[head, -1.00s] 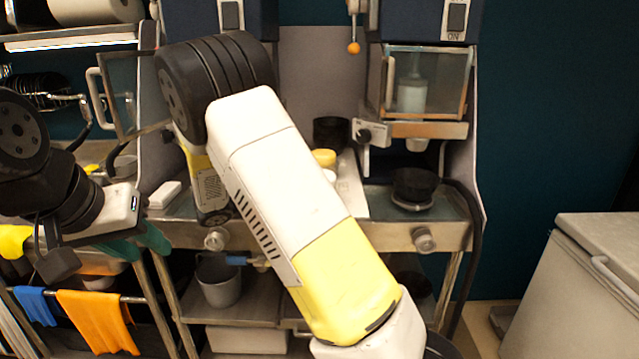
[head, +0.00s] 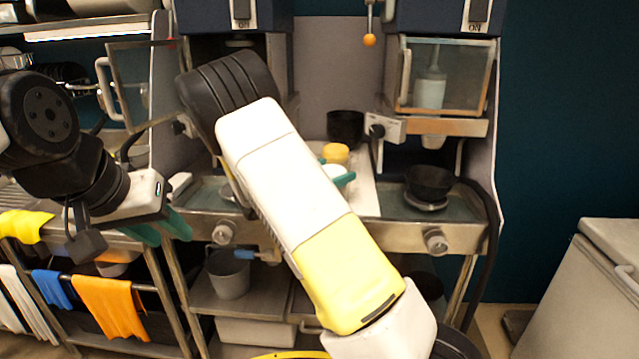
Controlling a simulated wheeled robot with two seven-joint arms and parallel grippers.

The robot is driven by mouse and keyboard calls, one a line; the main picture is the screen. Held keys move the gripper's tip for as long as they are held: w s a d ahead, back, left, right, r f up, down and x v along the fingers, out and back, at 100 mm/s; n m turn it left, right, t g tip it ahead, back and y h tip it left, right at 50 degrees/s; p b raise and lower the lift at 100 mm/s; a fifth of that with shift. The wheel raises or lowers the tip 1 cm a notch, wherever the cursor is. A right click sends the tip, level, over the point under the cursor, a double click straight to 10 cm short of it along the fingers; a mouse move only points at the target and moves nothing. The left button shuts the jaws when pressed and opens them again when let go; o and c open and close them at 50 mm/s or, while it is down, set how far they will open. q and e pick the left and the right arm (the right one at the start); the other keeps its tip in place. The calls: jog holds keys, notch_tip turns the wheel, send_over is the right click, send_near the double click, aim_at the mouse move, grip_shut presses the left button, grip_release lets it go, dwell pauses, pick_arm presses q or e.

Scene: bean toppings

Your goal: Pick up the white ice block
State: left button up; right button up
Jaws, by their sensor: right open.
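A small white piece (head: 333,170), which looks like the white ice block, sits on the light board on the middle counter, just in front of a yellow round piece (head: 336,153). My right arm crosses the centre of the view and hides part of it. The teal fingertips of my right gripper (head: 338,172) show beside the white piece, with one finger at its right. The gripper is open, and its body is hidden behind the arm. My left gripper (head: 160,229) hangs at the left, its two teal fingers apart and empty, in front of the counter.
A black cup (head: 346,128) stands behind the yellow piece. A black bowl (head: 431,183) sits on the machine's right side. Another white block-like thing (head: 180,184) lies at the counter's left. A grey pot (head: 229,274) is on the lower shelf. A white chest (head: 585,290) stands at right.

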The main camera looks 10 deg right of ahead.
jog(key=c, duration=2)
